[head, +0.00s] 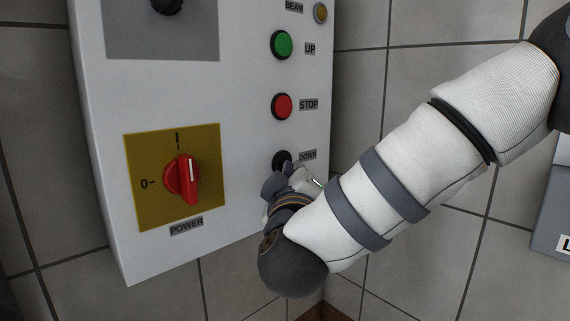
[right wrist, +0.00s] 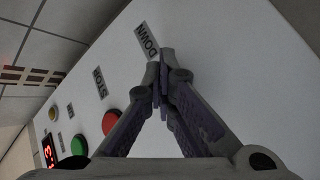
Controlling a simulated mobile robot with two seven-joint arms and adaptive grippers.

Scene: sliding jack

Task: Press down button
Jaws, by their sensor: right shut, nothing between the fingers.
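The black DOWN button (head: 282,160) is on the white control panel (head: 240,75), below the red STOP button (head: 282,106) and the green UP button (head: 281,45). My right gripper (head: 287,168) is at the DOWN button, with its fingertips covering the button's lower right part. In the right wrist view the fingers (right wrist: 161,75) are shut with nothing between them, just below the DOWN label (right wrist: 146,40). The button itself is hidden behind them there. I cannot tell whether the tips touch or press the button. My left gripper is not in view.
A red rotary POWER switch (head: 182,180) on a yellow plate is left of the gripper. A round BEAM control (head: 321,12) is at the top. Tiled wall surrounds the panel. A grey box (head: 552,215) is at the right edge.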

